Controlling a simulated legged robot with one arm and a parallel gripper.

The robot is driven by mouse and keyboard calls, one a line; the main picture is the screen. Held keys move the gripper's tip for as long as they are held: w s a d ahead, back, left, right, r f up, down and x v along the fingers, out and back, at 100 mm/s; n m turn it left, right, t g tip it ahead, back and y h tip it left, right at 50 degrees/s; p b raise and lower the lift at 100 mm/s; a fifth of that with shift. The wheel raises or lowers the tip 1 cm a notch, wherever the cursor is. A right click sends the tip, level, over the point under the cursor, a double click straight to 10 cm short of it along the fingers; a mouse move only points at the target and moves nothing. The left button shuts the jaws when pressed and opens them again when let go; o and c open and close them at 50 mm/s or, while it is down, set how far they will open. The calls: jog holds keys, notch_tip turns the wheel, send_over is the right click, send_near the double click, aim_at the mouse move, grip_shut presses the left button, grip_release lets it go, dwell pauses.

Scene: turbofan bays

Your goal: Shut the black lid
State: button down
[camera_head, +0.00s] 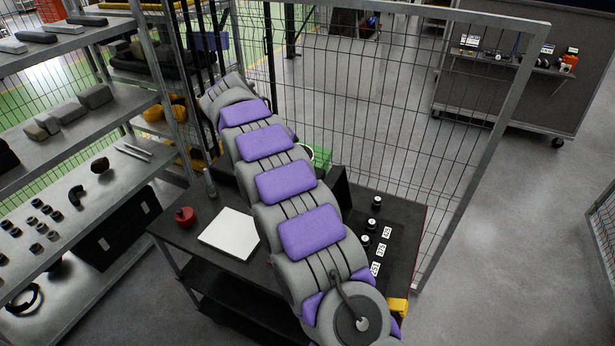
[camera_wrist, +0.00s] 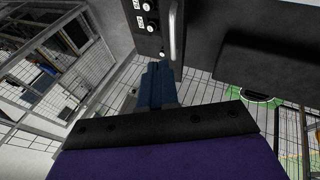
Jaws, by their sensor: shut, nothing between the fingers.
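My gripper (camera_wrist: 156,70) shows in the wrist view with its blue fingers shut and empty. Its tips point at a dark surface that carries a metal bar handle (camera_wrist: 173,32); I cannot tell whether they touch it. A broad dark panel (camera_wrist: 268,58), perhaps the black lid, is to the right of the fingers. In the head view a black upright panel (camera_head: 342,190), possibly the same lid, shows just right of my arm on the black table (camera_head: 413,225). My arm hides most of it, and the gripper is hidden there too.
Black knobs (camera_head: 372,223) with white number labels stand on the table's right side. A white flat board (camera_head: 229,233), a red object (camera_head: 184,216) and a yellow block (camera_head: 397,308) are on the table. Shelves (camera_head: 80,130) are left, a mesh fence (camera_head: 400,110) behind; floor at right is clear.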

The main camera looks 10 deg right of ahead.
jog(key=w+a+f+m+h+p, duration=0.1)
jog(key=w+a+f+m+p, duration=0.15)
jog(key=w+a, duration=0.35)
jog(key=s+d+f+b, duration=0.2)
jog(key=d+f+b, duration=0.4)
jog(key=d+f, duration=0.2)
jog(key=shift+s+d+f+t, duration=0.3)
jog(key=shift+s+d, duration=0.1)
jog(key=shift+d, duration=0.1)
dwell(0.8)
jog(key=shift+a+m, duration=0.25)
jog(key=shift+a, duration=0.05)
